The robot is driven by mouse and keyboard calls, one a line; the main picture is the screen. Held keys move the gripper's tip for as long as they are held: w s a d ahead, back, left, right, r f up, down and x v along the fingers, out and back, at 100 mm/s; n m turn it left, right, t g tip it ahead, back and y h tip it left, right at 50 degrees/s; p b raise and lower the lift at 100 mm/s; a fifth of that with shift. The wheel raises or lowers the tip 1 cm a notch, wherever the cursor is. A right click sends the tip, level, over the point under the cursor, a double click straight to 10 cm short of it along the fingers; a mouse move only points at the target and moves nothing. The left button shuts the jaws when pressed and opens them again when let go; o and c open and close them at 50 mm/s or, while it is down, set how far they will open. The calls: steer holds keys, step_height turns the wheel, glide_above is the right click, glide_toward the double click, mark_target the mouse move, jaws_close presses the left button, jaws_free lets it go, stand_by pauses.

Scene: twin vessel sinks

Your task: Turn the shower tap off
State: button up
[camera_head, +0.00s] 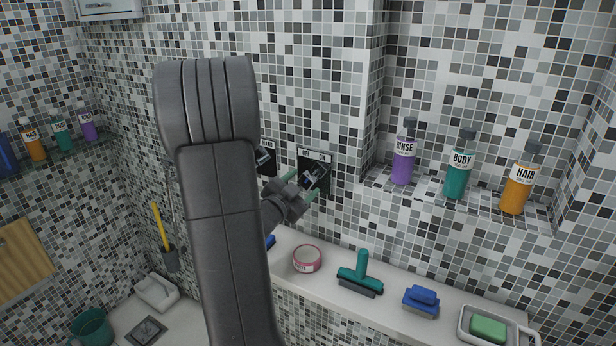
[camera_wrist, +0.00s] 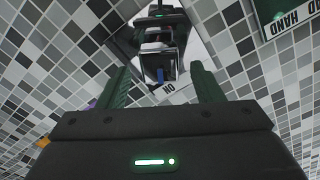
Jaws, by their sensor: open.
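The tap (camera_head: 317,174) is a dark, shiny fitting on a black wall plate (camera_head: 327,188) marked OFF on the left and ON on the right. In the wrist view the fingers (camera_wrist: 160,70) stand apart with nothing clamped; contact with the tap cannot be told.
A second black plate (camera_head: 267,160) is left of the tap, partly hidden by my arm. Purple (camera_head: 403,160), teal (camera_head: 457,175) and orange (camera_head: 518,187) bottles stand in the right niche. The ledge below holds a pink-rimmed tin (camera_head: 307,259), teal squeegee (camera_head: 360,275), blue brush (camera_head: 421,300) and soap dish (camera_head: 466,330).

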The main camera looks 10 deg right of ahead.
mark_target(305, 181)
steer(key=shift+p+x, duration=0.3)
steer(key=shift+x, duration=1.5)
steer(key=c, duration=1)
steer(key=shift+n, duration=0.3)
steer(key=shift+w+n+p, duration=0.1)
steer(key=shift+n+p, duration=0.8)
steer(key=shift+n, duration=1.8)
